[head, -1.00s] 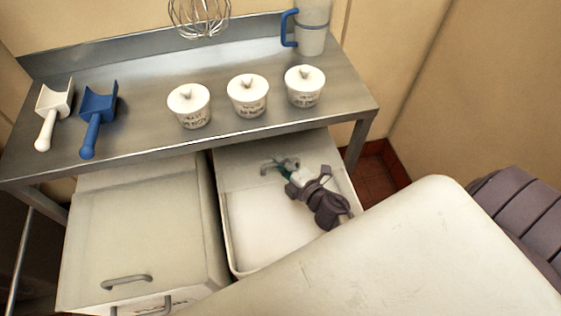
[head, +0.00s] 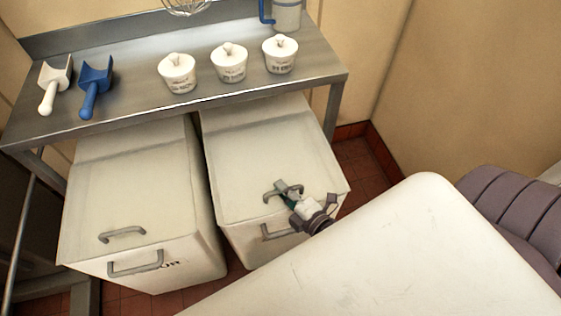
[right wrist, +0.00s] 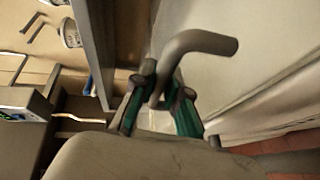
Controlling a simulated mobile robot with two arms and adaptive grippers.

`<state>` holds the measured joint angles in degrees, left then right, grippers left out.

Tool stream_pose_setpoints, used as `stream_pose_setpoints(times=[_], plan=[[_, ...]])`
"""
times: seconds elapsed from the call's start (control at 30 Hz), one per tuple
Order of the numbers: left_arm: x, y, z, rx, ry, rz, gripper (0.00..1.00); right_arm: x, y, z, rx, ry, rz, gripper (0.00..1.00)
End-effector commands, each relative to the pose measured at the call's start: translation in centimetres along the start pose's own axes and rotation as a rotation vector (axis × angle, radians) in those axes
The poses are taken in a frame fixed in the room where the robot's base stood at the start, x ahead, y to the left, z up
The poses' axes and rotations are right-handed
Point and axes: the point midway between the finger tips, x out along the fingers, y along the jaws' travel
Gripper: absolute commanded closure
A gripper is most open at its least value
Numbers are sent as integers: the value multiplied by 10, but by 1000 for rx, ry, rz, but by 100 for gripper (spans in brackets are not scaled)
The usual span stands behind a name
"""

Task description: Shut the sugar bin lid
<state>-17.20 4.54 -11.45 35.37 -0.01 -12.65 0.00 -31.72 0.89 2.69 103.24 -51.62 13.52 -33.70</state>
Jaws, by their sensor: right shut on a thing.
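The right-hand white bin (head: 236,232) stands under the steel table, and I take it for the sugar bin; its label is not visible. Its lid (head: 250,135) lies across the top, covering the opening; I cannot tell whether it is fully seated. My right gripper (head: 291,195) is shut on the grey lid handle (head: 270,193) near the lid's front edge. In the right wrist view, the green-padded fingers (right wrist: 165,98) hold the bent handle (right wrist: 205,40). My left gripper is not in view.
A second bin with its lid (head: 135,195) down stands close on the left. The steel table (head: 130,111) above holds a white scoop (head: 53,82), a blue scoop (head: 94,86) and three white tubs (head: 229,63). Walls close in on the right.

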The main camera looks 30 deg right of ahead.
Motion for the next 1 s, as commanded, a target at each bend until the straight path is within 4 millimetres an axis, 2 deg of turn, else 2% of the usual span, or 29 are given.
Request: stream_pose_setpoints(times=[0.1,0.47,0.5,0.57,0.87,1.0], plan=[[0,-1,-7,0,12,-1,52,-3,0,-1,0,-1,1,99],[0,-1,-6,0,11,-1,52,-5,-1,-2,0,0,-1,99],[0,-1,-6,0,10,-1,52,-5,-1,-2,0,0,-1,85],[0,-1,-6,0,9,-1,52,-5,-2,-2,0,0,-1,76],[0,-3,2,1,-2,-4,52,-5,-1,-2,0,0,0,76],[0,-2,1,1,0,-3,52,-16,-2,-2,0,-1,-2,76]])
